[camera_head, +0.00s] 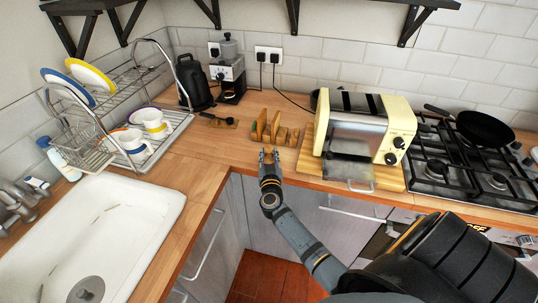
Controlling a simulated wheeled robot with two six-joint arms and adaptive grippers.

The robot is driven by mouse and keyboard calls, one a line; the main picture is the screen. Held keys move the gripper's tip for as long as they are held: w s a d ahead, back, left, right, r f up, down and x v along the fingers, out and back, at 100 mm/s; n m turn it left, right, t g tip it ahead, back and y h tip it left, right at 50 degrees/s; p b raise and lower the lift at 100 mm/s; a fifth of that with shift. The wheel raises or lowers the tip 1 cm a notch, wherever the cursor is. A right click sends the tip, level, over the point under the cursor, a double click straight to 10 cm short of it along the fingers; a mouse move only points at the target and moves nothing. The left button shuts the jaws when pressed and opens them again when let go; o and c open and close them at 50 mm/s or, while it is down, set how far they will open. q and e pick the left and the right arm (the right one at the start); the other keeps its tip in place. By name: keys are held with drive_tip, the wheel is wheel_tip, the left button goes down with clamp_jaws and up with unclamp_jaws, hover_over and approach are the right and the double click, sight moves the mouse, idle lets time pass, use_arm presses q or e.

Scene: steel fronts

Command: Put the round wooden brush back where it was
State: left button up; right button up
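I cannot clearly make out a round wooden brush in this view. My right gripper (268,156) is over the front edge of the wooden counter, its fingers pointing toward the back wall. Its two fingertips look apart, and I see nothing clearly held between them. Just beyond it stands a wooden rack (276,130) with upright slats. A small wooden piece with a dark-handled item (217,121) lies on the counter to the left of the rack. My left gripper is not in view.
A cream toaster oven (347,125) stands on a board right of my gripper, beside the gas hob (470,165). A coffee grinder (231,80) stands at the back. The dish rack (140,100) and white sink (90,235) are left. Counter (190,150) between is clear.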

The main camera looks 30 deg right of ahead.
drive_tip(key=shift+o, duration=0.9)
drive_tip(key=shift+r, duration=0.15)
drive_tip(key=v, duration=1.2)
drive_tip(key=shift+d, duration=0.1)
